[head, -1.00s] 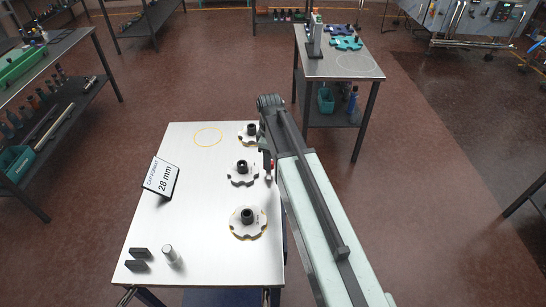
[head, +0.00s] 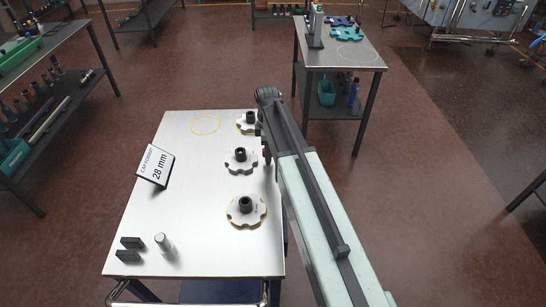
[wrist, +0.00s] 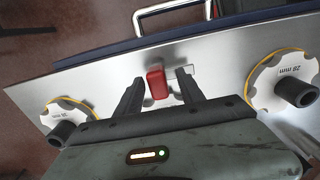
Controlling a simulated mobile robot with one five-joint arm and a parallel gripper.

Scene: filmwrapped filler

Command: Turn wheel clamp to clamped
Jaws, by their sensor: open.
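The wheel clamp appears to be the red block-shaped handle (wrist: 156,84) at the table's edge, beside a small slotted metal plate (wrist: 186,72). My gripper (wrist: 159,78) is open, with its two dark fingers on either side of the red handle. Gaps show between handle and fingers, so it is not gripped. In the head view my arm hides most of the clamp and the gripper; only a sliver of red shows at the table's right edge. I cannot read the clamp's position markings.
White notched wheels with black hubs (head: 241,158) (head: 246,206) stand along the table's right side. The steel table (head: 195,165) also holds a "28 mm" sign (head: 155,166), black blocks (head: 130,249) and a metal cylinder (head: 164,244). A second table (head: 340,60) stands behind.

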